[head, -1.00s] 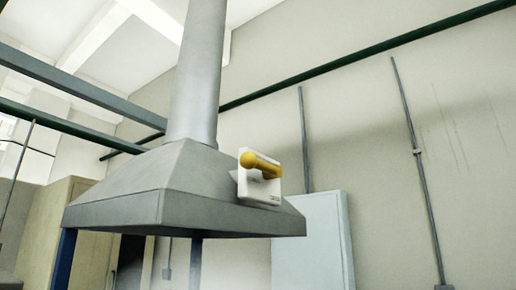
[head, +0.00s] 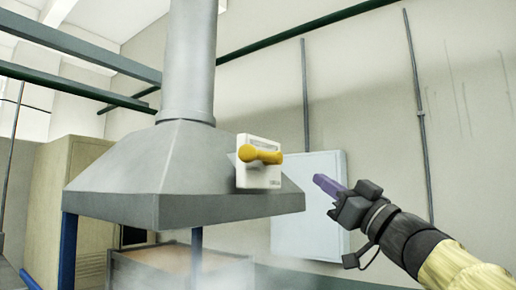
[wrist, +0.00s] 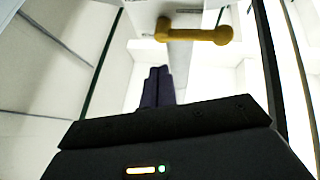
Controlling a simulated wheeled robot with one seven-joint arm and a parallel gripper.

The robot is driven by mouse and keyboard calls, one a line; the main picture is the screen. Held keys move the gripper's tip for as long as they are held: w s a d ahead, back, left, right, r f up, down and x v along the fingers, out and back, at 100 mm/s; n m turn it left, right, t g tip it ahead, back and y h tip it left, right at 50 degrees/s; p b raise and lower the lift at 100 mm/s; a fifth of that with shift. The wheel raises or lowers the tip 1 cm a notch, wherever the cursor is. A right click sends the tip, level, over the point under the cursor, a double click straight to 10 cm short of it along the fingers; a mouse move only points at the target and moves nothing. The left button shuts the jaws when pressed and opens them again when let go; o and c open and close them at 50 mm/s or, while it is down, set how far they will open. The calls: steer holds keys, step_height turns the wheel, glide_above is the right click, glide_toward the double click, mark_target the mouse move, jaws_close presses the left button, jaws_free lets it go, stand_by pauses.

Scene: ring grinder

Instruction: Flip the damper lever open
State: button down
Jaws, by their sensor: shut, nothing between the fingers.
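The damper lever (head: 262,155) is a yellow handle with a rounded knob, mounted on a white plate (head: 258,180) on the sloped side of the grey hood. It lies roughly level across the plate in the head view. My gripper (head: 322,183) is to the right of the lever and a little below it in the head view, apart from it. Its purple-grey fingers are together and empty. In the wrist view the lever (wrist: 195,33) shows beyond the closed fingers (wrist: 158,75), near the top of the picture, with a gap between.
The grey hood (head: 150,165) with its round duct (head: 190,60) fills the left middle. A pale wall cabinet (head: 310,225) stands behind my gripper. A tan cabinet (head: 65,180) is at the left. Open air lies between my gripper and the plate.

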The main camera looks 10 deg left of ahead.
steer(key=s+a+r+n+g+y+p, duration=0.1)
steer(key=s+a+r+n+g+y, duration=0.2)
steer(key=s+r+n+g, duration=0.3)
steer(key=shift+s+a+r+n+g+y, duration=0.35)
steer(key=shift+s+g, duration=0.55)
steer(key=shift+g, duration=0.3)
steer(key=shift+r, duration=0.1)
step_height(320, 180, up, 5)
steer(key=p, duration=0.6)
glide_above(261, 156)
steer(key=s, duration=0.5)
steer(key=f, duration=0.2)
steer(key=w+f, duration=0.1)
steer(key=f, duration=0.1)
steer(key=shift+w, duration=0.2)
steer(key=shift+d, duration=0.15)
